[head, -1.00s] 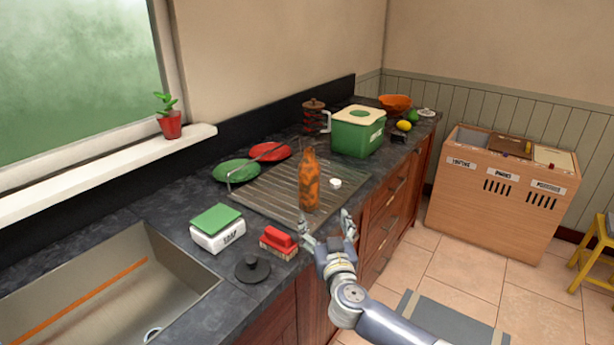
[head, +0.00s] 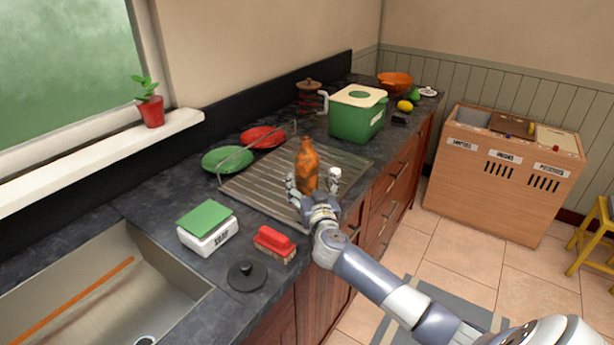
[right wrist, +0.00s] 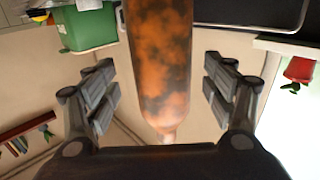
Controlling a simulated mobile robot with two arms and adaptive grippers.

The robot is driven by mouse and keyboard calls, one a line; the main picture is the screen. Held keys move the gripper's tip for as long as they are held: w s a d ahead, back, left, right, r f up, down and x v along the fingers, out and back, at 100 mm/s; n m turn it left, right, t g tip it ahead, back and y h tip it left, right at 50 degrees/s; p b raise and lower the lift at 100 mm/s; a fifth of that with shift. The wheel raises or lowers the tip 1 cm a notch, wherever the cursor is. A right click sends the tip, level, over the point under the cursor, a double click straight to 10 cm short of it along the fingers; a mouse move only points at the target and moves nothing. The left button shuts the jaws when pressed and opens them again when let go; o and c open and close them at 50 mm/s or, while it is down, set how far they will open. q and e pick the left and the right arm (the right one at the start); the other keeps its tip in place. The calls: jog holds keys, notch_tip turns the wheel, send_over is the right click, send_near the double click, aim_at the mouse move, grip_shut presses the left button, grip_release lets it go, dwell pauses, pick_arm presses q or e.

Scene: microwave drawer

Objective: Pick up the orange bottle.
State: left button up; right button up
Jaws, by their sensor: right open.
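The orange bottle (head: 307,167), mottled with dark patches, stands upright on the ribbed drainboard (head: 260,195) on the counter. My right gripper (head: 313,182) is open with its fingers on either side of the bottle's lower part. In the right wrist view the bottle (right wrist: 162,65) lies between the two open fingers of the gripper (right wrist: 163,88), with a gap on each side. The fingers do not appear to touch it. My left gripper is not in view.
A green bin (head: 357,113) stands behind the bottle. Green (head: 228,159) and red (head: 263,137) plates are to the left. A soap box (head: 208,232), a red brush (head: 274,243) and a black lid (head: 247,275) lie in front, near the sink (head: 130,290).

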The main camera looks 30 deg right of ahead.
aim_at(307, 174)
jog(key=x, duration=0.2)
jog(key=shift+w+r, duration=0.1)
jog(key=shift+w, duration=0.25)
jog(key=shift+w+d, duration=0.15)
jog(key=shift+w, duration=0.35)
jog(key=shift+d, duration=0.1)
jog(key=c, duration=1.1)
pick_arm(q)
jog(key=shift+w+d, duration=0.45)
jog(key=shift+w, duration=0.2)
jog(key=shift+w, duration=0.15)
